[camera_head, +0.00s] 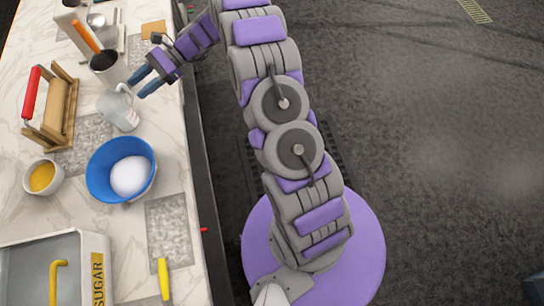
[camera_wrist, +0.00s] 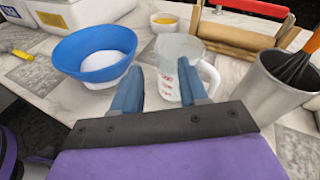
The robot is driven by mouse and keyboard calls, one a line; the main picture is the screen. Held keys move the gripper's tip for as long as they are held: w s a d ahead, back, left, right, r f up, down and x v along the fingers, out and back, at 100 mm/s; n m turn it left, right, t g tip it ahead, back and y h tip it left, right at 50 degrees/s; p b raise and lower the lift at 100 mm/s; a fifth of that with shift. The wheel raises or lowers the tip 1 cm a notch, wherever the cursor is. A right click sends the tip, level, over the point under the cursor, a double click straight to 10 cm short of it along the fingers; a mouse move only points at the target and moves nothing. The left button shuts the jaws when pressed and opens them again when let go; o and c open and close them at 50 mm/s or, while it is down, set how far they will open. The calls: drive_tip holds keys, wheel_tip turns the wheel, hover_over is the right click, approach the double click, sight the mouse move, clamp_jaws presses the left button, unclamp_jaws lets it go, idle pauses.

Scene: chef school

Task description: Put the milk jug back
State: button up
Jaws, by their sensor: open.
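The milk jug is a translucent white jug (camera_head: 119,109) with red markings and a white handle. It stands upright on the marble counter (camera_head: 140,235), between the blue bowl and the metal utensil holder. It also shows in the wrist view (camera_wrist: 178,66), just beyond the fingertips. My gripper (camera_head: 143,83) is open, with blue fingers pointing at the jug from the counter's front edge side. In the wrist view the gripper (camera_wrist: 157,85) has nothing held between its fingers. The right finger overlaps the jug's lower part in that view, and I cannot tell whether they touch.
A blue bowl (camera_head: 104,186) with white contents stands close to the jug. A utensil holder (camera_head: 108,69), a wooden rack with a red rolling pin (camera_head: 33,92), a small yellow-filled bowl (camera_head: 43,178) and a sugar bin (camera_head: 98,275) surround it. A yellow-handled tool (camera_head: 163,279) lies near the edge.

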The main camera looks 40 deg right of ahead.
drive_tip(key=s+r+n+g+h, duration=0.25)
drive_tip(key=s+r+n, duration=0.2)
drive_tip(key=s, duration=0.55)
drive_tip(key=s+r+n+g+h, duration=0.1)
drive_tip(key=s+r+n+h, duration=0.3)
drive_tip(key=s, duration=0.6)
drive_tip(key=s+d+n+t+h, duration=0.1)
drive_tip(key=s+d+n+h, duration=0.2)
drive_tip(key=s+d, duration=0.4)
drive_tip(key=s+d+r+n+t+h, duration=0.1)
drive_tip(key=s+d+n+h, duration=0.2)
drive_tip(key=s, duration=1.4)
drive_tip(key=d+h, duration=0.3)
drive_tip(key=d, duration=0.1)
drive_tip(key=shift+t, duration=0.35)
